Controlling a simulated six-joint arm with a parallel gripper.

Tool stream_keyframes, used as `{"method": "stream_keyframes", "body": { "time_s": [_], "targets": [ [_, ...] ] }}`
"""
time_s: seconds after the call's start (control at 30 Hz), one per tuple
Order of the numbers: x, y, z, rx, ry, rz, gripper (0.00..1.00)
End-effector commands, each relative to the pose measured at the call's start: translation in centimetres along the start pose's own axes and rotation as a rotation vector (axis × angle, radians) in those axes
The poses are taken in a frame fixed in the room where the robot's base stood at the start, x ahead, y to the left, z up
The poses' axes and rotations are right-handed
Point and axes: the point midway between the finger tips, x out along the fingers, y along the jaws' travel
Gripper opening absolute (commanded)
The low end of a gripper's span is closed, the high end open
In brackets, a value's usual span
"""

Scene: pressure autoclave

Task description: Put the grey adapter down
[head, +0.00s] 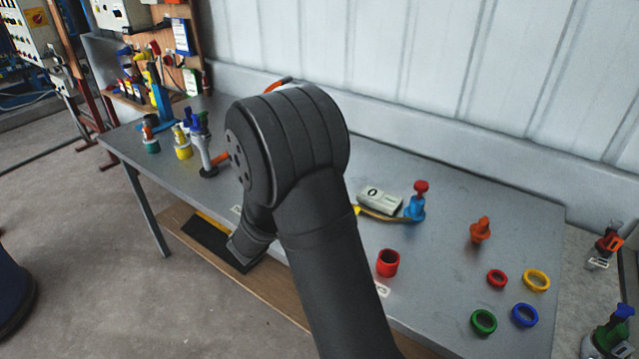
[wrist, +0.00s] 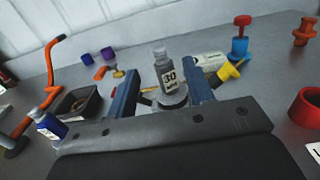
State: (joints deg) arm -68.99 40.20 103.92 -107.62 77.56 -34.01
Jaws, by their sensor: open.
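In the wrist view my gripper (wrist: 162,78) is open, one finger on each side of a small grey bottle-shaped piece (wrist: 166,72) with a label reading 30. A round grey base (wrist: 172,100) shows under it; I cannot tell whether the two are one part, or which is the grey adapter. The piece stands upright, with visible gaps to both fingers. In the head view my own arm hides the gripper and this piece.
The grey table (head: 440,270) carries a red cup (head: 388,262), a blue valve with a red knob (head: 416,201), an orange fitting (head: 480,230) and several coloured rings. In the wrist view a black tray (wrist: 78,103), an orange bent handle (wrist: 50,70) and a blue bottle (wrist: 48,126) lie left of the gripper.

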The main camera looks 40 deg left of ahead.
Motion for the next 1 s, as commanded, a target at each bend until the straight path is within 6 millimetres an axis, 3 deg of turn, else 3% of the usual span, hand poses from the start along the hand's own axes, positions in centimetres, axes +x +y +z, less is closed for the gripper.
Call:
{"method": "stream_keyframes", "body": {
  "time_s": [0.1, 0.23, 0.63, 0.83, 1.0],
  "targets": [
    [-1.8, 0.1, 0.0, 0.000, 0.000, 0.003, 0.48],
    [-2.8, 0.0, 0.0, -0.001, 0.000, 0.000, 0.48],
    [-3.1, 0.0, 0.0, 0.000, 0.000, -0.001, 0.48],
    [-1.8, -0.1, 0.0, 0.000, 0.001, -0.004, 0.48],
    [1.0, -0.1, 0.0, 0.000, 0.000, -0.005, 0.48]
  ]
}}
